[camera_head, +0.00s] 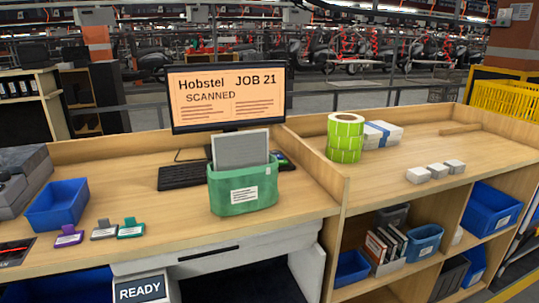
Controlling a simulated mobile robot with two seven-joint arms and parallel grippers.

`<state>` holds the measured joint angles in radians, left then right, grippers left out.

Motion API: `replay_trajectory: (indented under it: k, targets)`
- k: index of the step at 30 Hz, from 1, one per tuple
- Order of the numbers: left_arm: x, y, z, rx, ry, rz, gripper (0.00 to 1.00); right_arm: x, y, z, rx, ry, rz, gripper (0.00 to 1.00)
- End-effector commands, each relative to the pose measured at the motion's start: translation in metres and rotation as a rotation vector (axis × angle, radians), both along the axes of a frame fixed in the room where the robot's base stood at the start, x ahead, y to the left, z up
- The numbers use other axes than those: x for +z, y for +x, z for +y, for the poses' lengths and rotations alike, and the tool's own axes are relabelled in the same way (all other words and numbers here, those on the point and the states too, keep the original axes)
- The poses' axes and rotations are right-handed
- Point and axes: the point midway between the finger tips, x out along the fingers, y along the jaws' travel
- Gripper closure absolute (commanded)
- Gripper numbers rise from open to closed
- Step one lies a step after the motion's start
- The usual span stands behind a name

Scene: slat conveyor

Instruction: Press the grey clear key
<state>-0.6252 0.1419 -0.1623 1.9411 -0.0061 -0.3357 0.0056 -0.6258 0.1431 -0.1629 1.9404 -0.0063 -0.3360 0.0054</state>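No key that I can make out as the grey clear key shows. A dark keypad or device (283,161) with small coloured parts stands on the desk, mostly hidden behind a green holder (243,199) with a grey panel (240,150) upright in it. A black keyboard (185,175) lies left of the holder; its keys are too small to tell apart. The monitor (228,97) reads "Hobstel JOB 21 SCANNED". Neither of my grippers is in view.
Purple (68,236), grey (103,230) and teal (130,228) tagged items lie at the desk's front left, by a blue bin (57,204). A sign (141,290) reads "READY". A wooden divider separates the right counter, with green rolls (345,138) and white blocks. The desk's front middle is clear.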

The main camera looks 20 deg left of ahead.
Motion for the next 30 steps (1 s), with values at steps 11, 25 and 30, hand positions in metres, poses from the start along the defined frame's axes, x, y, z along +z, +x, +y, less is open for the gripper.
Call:
replay_trajectory:
  k: [11, 25, 30]
  targets:
    - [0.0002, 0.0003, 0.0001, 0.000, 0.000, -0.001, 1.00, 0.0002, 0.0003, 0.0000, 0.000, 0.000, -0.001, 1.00]
    - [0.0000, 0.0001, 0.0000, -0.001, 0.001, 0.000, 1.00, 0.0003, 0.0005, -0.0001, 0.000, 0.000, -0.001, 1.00]
    - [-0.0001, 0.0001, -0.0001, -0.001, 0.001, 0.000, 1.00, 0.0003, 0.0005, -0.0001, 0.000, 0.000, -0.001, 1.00]
